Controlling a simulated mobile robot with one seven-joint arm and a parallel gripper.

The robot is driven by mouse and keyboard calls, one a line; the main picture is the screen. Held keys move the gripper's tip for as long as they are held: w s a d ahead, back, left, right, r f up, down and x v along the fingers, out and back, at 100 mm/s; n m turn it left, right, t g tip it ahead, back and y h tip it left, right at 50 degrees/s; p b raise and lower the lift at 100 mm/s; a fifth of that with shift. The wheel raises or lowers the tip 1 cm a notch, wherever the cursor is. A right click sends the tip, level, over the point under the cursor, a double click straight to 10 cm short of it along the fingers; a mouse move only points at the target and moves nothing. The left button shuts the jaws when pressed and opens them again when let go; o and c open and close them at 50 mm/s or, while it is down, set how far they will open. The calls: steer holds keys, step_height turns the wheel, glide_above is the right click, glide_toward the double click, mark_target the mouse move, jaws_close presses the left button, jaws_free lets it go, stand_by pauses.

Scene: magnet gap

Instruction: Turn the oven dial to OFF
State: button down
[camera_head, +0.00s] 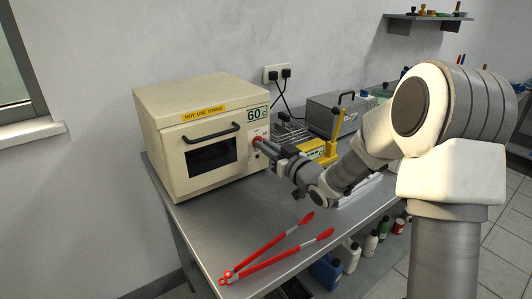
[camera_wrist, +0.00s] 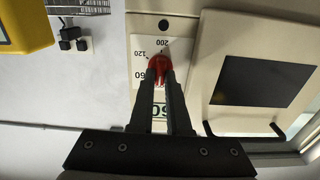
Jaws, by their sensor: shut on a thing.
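The cream oven (camera_head: 200,135) stands on the grey bench, with a dark window and a black handle on its door. Its red dial (camera_wrist: 159,63) sits on a white plate marked 60, 120 and 200 in the wrist view; no OFF mark is readable. In the head view the dial (camera_head: 256,140) is a small red spot at the oven's front right. My gripper (camera_wrist: 160,76) is shut on the dial, one finger on each side. The gripper also shows at the oven's front in the head view (camera_head: 262,145). The fingers hide the dial's lower part and some of the plate.
Red tongs (camera_head: 275,252) lie on the bench in front of the oven. A wire rack (camera_head: 289,135), a yellow stand (camera_head: 331,140) and a grey box (camera_head: 340,113) stand right of the oven. The bench between oven and tongs is clear.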

stand_by(0.4)
steer(key=c, duration=0.9)
jaws_free()
steer(key=shift+r, duration=0.5)
step_height(320, 180, up, 3)
steer(key=shift+r+p, duration=0.2)
steer(key=shift+p, duration=0.45)
steer(key=s+d+r+p, duration=0.1)
steer(key=d+r, duration=0.1)
steer(key=d, duration=0.1)
steer(key=s+d+r+p, duration=0.1)
steer(key=d+r, duration=0.1)
steer(key=d, duration=0.2)
steer(key=s+d+r+p, duration=0.1)
steer(key=s+d+r, duration=0.1)
steer(key=d, duration=0.2)
steer(key=shift+r, duration=0.3)
